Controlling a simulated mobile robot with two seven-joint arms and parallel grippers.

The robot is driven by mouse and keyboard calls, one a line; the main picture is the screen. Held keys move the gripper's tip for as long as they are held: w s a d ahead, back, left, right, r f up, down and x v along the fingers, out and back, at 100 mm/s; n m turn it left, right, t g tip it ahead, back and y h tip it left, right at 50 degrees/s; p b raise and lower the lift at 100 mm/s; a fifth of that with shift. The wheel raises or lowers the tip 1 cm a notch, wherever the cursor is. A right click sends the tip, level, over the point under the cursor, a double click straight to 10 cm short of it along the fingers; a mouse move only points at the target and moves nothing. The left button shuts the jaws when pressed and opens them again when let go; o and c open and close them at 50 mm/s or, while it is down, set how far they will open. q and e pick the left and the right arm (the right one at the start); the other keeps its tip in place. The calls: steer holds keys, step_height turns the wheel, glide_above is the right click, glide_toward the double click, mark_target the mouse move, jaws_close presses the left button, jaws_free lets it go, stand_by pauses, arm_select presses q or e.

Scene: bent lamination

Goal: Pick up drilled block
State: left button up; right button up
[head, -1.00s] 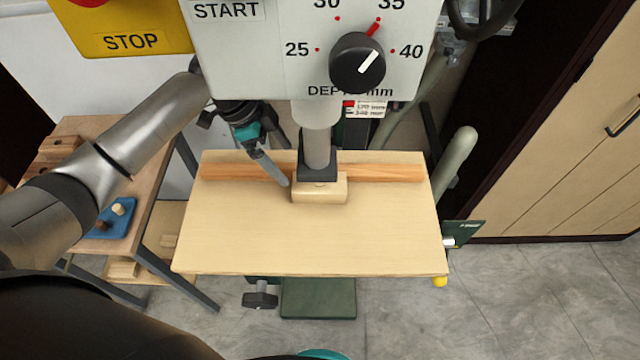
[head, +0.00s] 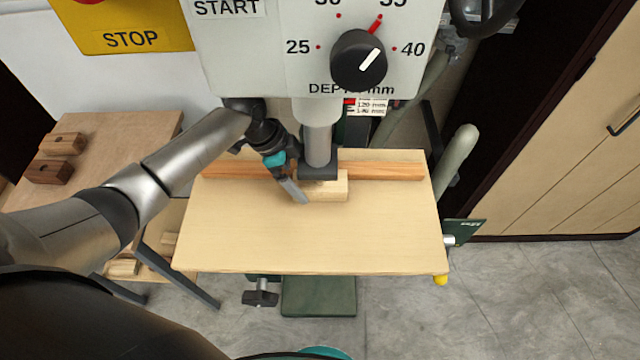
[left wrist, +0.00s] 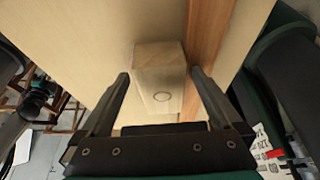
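The drilled block (head: 333,187) is a pale wooden block lying on the drill press table against the wooden fence, under the chuck. In the left wrist view the block (left wrist: 160,75) shows a round mark on its top face. My left gripper (head: 301,197) is at the block's left end. In the left wrist view the left gripper (left wrist: 160,76) is open, with one finger on each side of the block and a gap visible beside it. The head view partly hides the block behind the gripper and the chuck. My right gripper is not in view.
The drill chuck (head: 318,171) stands directly over the block, close to my gripper. The fence (head: 395,171) runs along the back of the pale table (head: 310,240). The front of the table is clear. Two brown blocks lie on a side bench (head: 115,140) at the left.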

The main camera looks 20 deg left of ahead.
arm_select(q)
steer(key=c, duration=1.4)
steer(key=shift+c, duration=0.4)
steer(key=shift+r, duration=0.1)
